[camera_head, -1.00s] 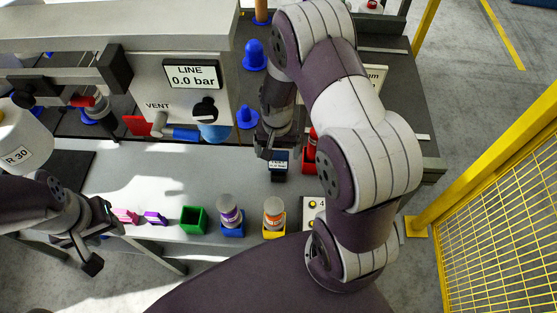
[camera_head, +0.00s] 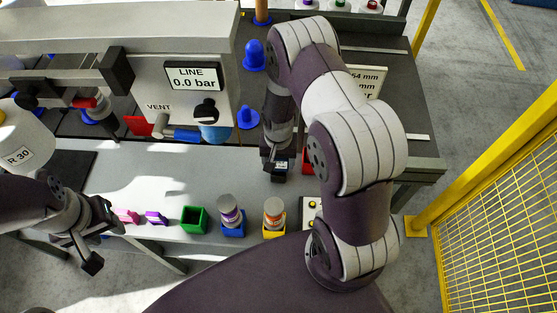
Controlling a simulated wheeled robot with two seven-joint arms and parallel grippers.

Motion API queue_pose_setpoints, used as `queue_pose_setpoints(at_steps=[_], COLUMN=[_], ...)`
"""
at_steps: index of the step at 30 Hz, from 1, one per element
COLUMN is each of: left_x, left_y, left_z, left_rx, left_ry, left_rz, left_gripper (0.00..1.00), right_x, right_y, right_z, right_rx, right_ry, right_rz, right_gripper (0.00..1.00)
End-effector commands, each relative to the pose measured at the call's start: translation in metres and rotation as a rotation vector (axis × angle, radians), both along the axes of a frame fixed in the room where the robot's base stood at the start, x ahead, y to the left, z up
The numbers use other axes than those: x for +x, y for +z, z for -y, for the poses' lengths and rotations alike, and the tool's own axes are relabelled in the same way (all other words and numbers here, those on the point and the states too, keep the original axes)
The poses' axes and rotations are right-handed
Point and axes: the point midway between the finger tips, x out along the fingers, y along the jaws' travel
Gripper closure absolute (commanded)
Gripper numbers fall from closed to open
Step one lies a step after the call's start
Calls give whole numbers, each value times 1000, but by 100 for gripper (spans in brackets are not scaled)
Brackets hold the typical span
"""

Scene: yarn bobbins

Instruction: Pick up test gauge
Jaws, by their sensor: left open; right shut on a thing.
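The test gauge (camera_head: 280,174), a small dark block with a pale display, is at the middle of the table's rear half. My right gripper (camera_head: 277,157) is over it and shut on it, pointing down; the fingers and wrist hide its upper part. I cannot tell whether the gauge touches the table. My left gripper (camera_head: 98,236) is open and empty at the table's front left edge.
On the grey table (camera_head: 180,180) stand a green box (camera_head: 194,220), a purple-labelled bobbin (camera_head: 229,212) in a blue holder and an orange-labelled one (camera_head: 273,212) in a yellow holder. A red holder (camera_head: 307,165) is close right of the gauge. The LINE display (camera_head: 193,76) reads 0.0 bar.

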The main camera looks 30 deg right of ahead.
Motion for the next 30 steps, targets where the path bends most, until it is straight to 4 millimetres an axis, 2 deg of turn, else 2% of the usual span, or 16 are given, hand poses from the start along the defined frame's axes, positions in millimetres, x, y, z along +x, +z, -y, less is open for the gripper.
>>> queue_pose_setpoints(at_steps=[5, 11, 22, 27, 30], left_x=[0, 0, 0, 0, 0], left_y=[-1, -4, -5, -4, -4], left_z=[0, 0, 0, 0, 0], left_rx=[0, 0, 0, 0, 0], left_ry=[0, 0, 0, 0, 0], left_rz=[0, 0, 0, 0, 0], left_gripper=[57, 57, 57, 57, 57], right_x=[0, -2, -90, -111, -115], right_y=[10, 44, 96, 108, 110], right_z=[0, 1, 14, 18, 18], right_rx=[0, 0, -1, -1, 0], right_ry=[0, -1, -3, -2, 0], right_rz=[0, 2, 1, 1, 0], right_gripper=[69, 69, 69, 69, 69])
